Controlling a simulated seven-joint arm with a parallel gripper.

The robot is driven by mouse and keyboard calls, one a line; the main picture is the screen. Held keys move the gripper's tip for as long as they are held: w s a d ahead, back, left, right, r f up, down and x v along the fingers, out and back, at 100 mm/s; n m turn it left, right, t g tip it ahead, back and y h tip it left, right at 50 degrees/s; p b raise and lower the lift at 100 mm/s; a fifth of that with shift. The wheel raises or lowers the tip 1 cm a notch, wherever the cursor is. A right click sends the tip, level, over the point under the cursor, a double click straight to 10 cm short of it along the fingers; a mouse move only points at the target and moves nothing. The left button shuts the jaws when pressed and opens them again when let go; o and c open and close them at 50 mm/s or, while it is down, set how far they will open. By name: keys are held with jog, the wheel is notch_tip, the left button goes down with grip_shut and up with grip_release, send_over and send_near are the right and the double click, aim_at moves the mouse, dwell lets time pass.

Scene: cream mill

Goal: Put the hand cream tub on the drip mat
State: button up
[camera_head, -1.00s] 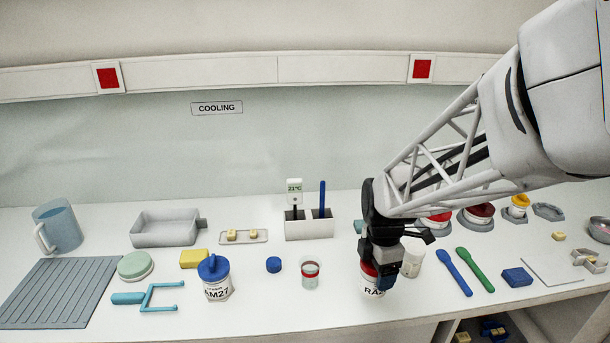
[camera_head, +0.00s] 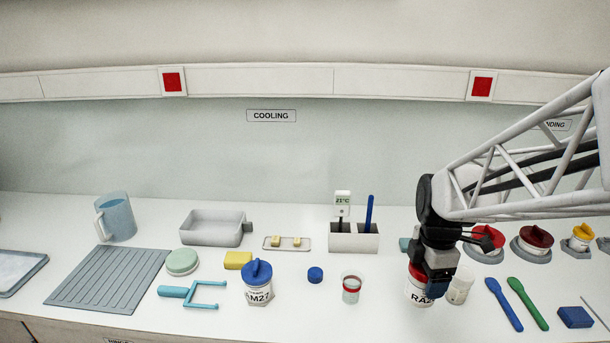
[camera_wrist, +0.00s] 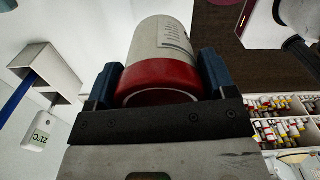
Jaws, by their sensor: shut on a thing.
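My gripper (camera_head: 428,283) is shut on a white tub with a red lid (camera_head: 417,297), lettered "RA2" as far as I can read. The tub is upright and appears slightly above the bench. In the wrist view the red-lidded tub (camera_wrist: 162,60) sits between both fingers, with the lid nearest the palm. My fingers hide part of its lid in the head view. No readable label says hand cream. The drip mat appears to be the grey ribbed mat (camera_head: 108,280), flat and empty at the left.
A blue-lidded tub (camera_head: 258,285), a red-banded beaker (camera_head: 351,289) and a blue cap (camera_head: 315,275) stand between gripper and mat. A turquoise fork-shaped tool (camera_head: 205,293) and pale green round item (camera_head: 182,262) lie beside the mat. A white cup (camera_head: 460,286) is close right of the held tub.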

notch_tip(320, 180, up, 7)
jog(key=shift+w+a+r, duration=0.1)
jog(key=shift+a+r, duration=0.05)
jog(key=w+a+r+n, duration=0.15)
jog(key=w+a, duration=0.25)
jog(key=a, duration=0.7)
jog(key=w+a+n, duration=0.2)
jog(key=w+a, duration=0.2)
jog(key=a, duration=0.7)
jog(key=w+a+n, duration=0.2)
jog(key=w+a, duration=0.2)
jog(key=a, duration=0.7)
jog(key=s+a+f+n, duration=0.15)
jog(key=s+a, duration=0.35)
jog(key=a, duration=1.2)
jog(key=s+a+n, duration=0.3)
jog(key=s+a, duration=0.2)
jog(key=a, duration=1.2)
notch_tip(320, 180, down, 11)
jog(key=shift+s+f, duration=0.1)
jog(key=shift+a, duration=0.1)
